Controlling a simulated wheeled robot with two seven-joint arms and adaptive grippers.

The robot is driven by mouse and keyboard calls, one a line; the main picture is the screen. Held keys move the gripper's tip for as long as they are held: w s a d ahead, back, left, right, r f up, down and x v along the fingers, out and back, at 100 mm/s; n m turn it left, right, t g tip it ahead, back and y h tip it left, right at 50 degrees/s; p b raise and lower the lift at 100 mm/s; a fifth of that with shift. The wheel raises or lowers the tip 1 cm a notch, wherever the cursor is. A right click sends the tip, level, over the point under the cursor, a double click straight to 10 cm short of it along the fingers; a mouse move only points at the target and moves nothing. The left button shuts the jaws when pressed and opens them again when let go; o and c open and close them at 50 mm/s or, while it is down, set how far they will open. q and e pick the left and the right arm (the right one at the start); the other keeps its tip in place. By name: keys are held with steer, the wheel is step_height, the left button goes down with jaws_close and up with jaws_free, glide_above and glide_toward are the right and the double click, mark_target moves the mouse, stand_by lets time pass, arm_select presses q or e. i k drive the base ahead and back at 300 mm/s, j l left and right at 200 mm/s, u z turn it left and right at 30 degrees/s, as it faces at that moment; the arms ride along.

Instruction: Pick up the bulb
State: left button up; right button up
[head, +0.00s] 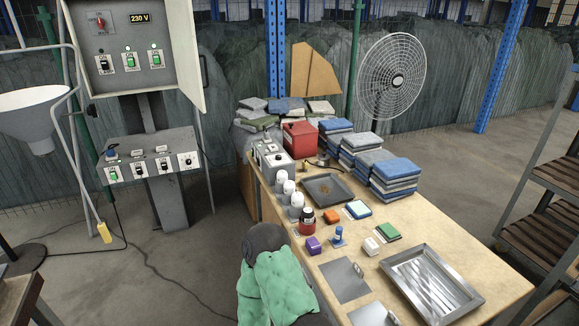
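No object can be told for certain as the bulb. Several small white-topped upright objects (290,187) stand in a row along the left edge of the wooden workbench (408,228); they may be bulbs or capped bottles, too small to tell. A small blue upright piece (338,236) stands nearer the front of the bench. Neither of my grippers is in view.
The bench holds a dark tray (327,189), a metal tray (431,284), stacked blue cloths (394,172), a red box (299,139) and small coloured blocks.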

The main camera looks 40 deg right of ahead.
mark_target(282, 176)
steer(key=i+l+z, duration=0.2)
steer(key=z, duration=0.25)
steer(key=i+z, duration=0.7)
steer(key=z, duration=0.15)
steer(key=i+j+z, duration=0.15)
steer(key=i+z, duration=0.25)
steer(key=k, duration=0.1)
